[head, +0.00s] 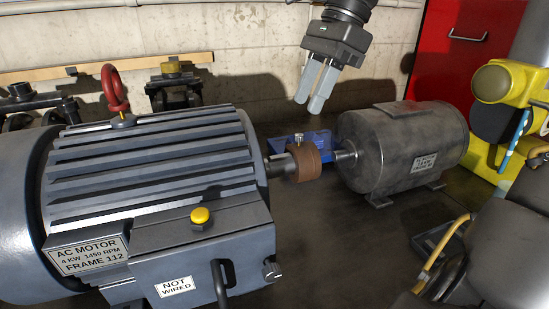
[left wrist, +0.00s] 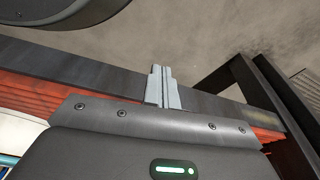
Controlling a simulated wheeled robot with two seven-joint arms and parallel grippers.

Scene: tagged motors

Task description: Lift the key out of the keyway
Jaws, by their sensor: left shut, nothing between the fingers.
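A reddish-brown coupling hub (head: 305,162) sits on the shaft (head: 279,166) of the large grey motor (head: 150,165). I cannot make out the keyway. My right gripper (head: 309,106) hangs above and behind the hub. Its two fingers point down, slightly apart and empty, clear of the hub. My left gripper (left wrist: 162,68) shows in the left wrist view, shut and empty, in front of a dark beam and away from any key.
A smaller grey motor (head: 405,150) stands right of the hub, its shaft facing it. A blue object (head: 318,142) lies behind the hub. A red lifting eye (head: 115,92) rises from the large motor. A yellow machine (head: 505,82) and red cabinet (head: 455,50) stand right.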

